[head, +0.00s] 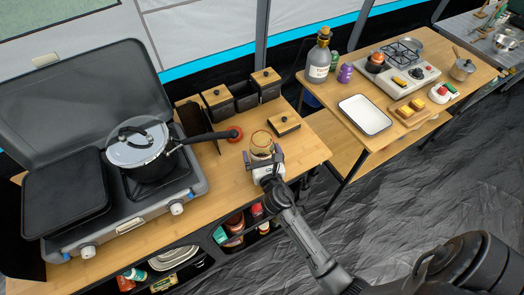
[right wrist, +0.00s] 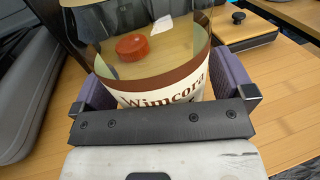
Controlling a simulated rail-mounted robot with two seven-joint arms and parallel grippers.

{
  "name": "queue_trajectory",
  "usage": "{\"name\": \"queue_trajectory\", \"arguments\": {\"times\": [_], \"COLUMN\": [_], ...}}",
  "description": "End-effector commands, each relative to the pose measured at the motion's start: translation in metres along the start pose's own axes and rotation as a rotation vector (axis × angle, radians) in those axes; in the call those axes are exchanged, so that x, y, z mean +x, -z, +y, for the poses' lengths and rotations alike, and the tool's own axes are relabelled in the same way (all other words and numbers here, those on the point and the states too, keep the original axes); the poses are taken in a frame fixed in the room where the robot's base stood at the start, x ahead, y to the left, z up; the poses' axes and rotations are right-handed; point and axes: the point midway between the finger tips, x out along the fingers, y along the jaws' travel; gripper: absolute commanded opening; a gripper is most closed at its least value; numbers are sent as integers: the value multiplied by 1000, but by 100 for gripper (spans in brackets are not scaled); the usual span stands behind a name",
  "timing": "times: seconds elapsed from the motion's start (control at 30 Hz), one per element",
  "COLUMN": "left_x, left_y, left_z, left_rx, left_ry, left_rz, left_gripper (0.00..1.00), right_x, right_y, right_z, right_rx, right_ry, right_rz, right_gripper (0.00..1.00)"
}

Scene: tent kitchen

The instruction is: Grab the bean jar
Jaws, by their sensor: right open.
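A clear glass jar (head: 261,141) stands near the front edge of the wooden counter. The right wrist view shows my right gripper (right wrist: 165,92) around the jar's lower part, which the gripper body hides. My left gripper is not in view.
A red round item (head: 235,133) lies just behind and left of the jar. Lidded dark boxes (head: 246,96) and a smaller wooden-lidded box (head: 284,123) stand nearby. A pot (head: 139,144) on the stove points its long handle toward the jar.

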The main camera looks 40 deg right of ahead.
Motion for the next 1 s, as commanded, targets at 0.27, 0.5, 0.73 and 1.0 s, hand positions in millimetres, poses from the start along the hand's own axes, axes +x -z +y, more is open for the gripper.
{"name": "queue_trajectory", "arguments": {"times": [0.27, 0.5, 0.73, 1.0], "left_x": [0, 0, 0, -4], "left_y": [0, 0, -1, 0], "left_z": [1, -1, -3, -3], "left_rx": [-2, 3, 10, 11], "left_ry": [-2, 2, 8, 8], "left_rz": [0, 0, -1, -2], "left_gripper": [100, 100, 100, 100], "right_x": [0, 0, 0, 0], "right_y": [0, 0, -1, -8], "right_z": [0, 0, 0, 0], "right_rx": [0, 0, 1, 1], "right_ry": [0, 0, 0, 0], "right_rz": [0, 0, -1, -3], "right_gripper": [78, 55, 43, 43]}}
